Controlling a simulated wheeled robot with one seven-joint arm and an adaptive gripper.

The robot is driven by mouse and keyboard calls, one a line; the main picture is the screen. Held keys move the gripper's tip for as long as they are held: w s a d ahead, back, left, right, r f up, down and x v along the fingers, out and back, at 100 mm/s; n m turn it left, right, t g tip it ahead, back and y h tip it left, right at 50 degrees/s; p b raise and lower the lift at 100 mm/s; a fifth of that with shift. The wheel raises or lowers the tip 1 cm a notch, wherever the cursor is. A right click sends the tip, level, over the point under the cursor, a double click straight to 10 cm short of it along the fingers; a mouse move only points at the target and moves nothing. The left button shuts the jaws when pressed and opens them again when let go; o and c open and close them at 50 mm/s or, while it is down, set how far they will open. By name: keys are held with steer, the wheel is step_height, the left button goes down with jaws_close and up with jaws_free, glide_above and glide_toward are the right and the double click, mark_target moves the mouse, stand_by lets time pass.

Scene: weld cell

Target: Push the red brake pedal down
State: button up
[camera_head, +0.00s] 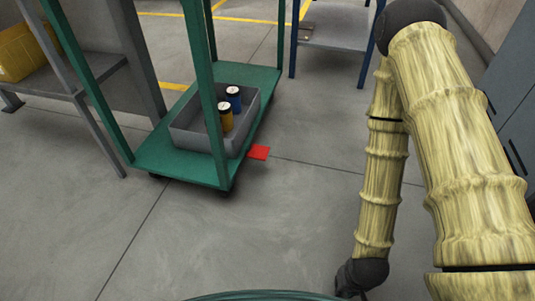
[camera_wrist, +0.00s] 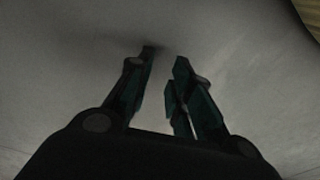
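The red brake pedal (camera_head: 259,152) is a small flat red plate at the right side of the green cart (camera_head: 155,152), low near the floor. In the head view my arm hangs down on the right, and its dark lower end is at the bottom, apart from the pedal. The fingers are not clear there. In the wrist view my gripper (camera_wrist: 163,55) has two dark green fingers with a gap between them. Nothing is between them, and only grey floor shows beyond. The pedal is not visible in the wrist view.
A grey bin (camera_head: 188,139) with a blue can (camera_head: 233,100) and a yellow can (camera_head: 226,118) sits on the cart between green posts. A blue-legged table (camera_head: 335,40) stands behind. Grey cabinets (camera_head: 510,100) are at right. Floor between cart and arm is clear.

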steer(key=shift+g, duration=0.4)
steer(key=s+r+p, duration=0.1)
steer(key=r+p, duration=0.3)
steer(key=p, duration=0.1)
steer(key=s+r+p, duration=0.1)
steer(key=r+p, duration=0.3)
steer(key=p, duration=0.2)
steer(key=s+r+p, duration=0.1)
steer(key=r+p, duration=0.3)
steer(key=p, duration=0.2)
steer(key=shift+s+d+r, duration=0.2)
steer(key=shift+s+r, duration=0.1)
steer(key=shift+s, duration=0.05)
jaws_close()
steer(key=shift+s+r+p, duration=0.3)
steer(key=shift+r+p, duration=0.25)
steer(key=shift+p, duration=0.3)
